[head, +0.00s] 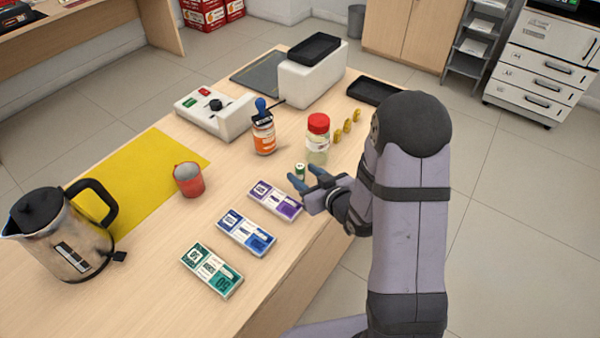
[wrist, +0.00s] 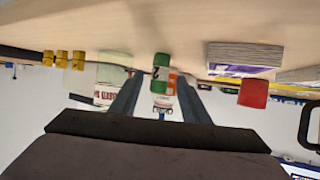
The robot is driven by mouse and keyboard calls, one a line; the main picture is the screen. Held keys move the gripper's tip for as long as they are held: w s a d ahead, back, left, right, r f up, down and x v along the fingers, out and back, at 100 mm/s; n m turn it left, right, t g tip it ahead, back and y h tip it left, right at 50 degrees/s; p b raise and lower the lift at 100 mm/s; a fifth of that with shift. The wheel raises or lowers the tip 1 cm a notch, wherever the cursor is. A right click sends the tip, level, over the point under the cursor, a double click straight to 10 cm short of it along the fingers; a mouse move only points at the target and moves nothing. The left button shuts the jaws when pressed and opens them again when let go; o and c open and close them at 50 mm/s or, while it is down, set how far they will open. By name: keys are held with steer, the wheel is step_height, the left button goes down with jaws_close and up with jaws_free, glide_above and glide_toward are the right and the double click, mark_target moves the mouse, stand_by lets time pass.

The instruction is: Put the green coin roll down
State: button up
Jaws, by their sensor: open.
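The green coin roll (head: 300,171) stands upright on the counter (head: 160,275), just beyond the purple banknote bundle. My gripper (head: 307,177) is open and low over the counter, with its fingers pointing at the roll. In the wrist view, which is upside down, the roll (wrist: 161,75) is between the two open fingertips (wrist: 160,80), with a gap visible on each side. Its far end meets the counter surface. Part of the roll's lower side is hidden by the fingers in the head view.
A red-lidded jar (head: 318,138) and an orange bottle (head: 264,133) stand close behind. Purple (head: 274,200), blue (head: 246,232) and green (head: 212,270) banknote bundles lie in front. A red cup (head: 188,179), kettle (head: 62,235) and yellow mat (head: 150,175) are left. Gold coin stacks (head: 347,126) stand behind right.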

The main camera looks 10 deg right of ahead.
mark_target(294, 172)
steer(key=shift+p+x, duration=0.55)
steer(key=shift+x, duration=2.8)
steer(key=shift+r, duration=0.1)
jaws_close()
